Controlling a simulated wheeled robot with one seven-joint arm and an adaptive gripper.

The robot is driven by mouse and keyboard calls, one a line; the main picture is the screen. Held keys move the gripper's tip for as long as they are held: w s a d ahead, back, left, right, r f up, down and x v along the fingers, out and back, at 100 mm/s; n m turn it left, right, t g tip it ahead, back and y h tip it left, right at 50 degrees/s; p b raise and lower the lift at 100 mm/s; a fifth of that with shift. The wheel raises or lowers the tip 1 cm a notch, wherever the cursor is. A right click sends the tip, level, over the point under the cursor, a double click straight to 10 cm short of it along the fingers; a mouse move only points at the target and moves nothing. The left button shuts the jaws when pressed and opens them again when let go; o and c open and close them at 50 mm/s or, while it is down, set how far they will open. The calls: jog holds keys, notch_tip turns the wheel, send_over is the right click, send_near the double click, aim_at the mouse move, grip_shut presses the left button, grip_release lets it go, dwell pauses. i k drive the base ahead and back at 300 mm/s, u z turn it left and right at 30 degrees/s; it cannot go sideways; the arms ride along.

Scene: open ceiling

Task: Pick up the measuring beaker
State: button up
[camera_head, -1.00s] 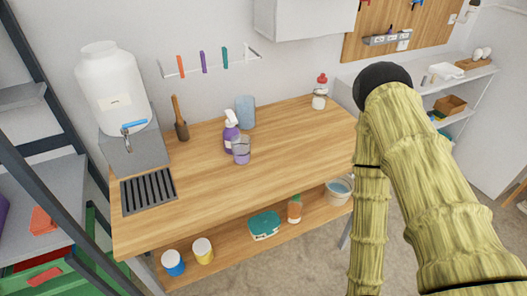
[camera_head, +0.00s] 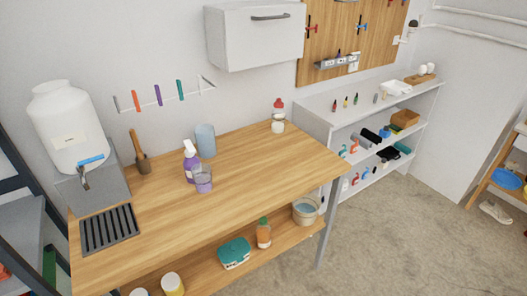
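A small clear, purple-tinted cup that looks like the measuring beaker (camera_head: 203,180) stands upright on the wooden workbench (camera_head: 250,168). It is close in front of a purple spray bottle (camera_head: 191,163) with a white nozzle and overlaps it in the picture. A taller blue-grey cylindrical container (camera_head: 206,141) stands just behind them; I cannot tell whether it too is a beaker. My gripper is not in view.
A white water tank (camera_head: 68,125) with a tap and a drain grate (camera_head: 108,229) are at the bench's left. A red-capped bottle (camera_head: 279,106) stands at the back right. A wall cabinet (camera_head: 255,40) hangs above. The bench's right half is mostly clear.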

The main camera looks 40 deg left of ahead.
aim_at(202, 173)
jog(key=z, duration=0.35)
jog(key=k, duration=1)
jog(key=u, duration=1.6)
jog(key=i, duration=0.25)
jog(key=u, duration=0.05)
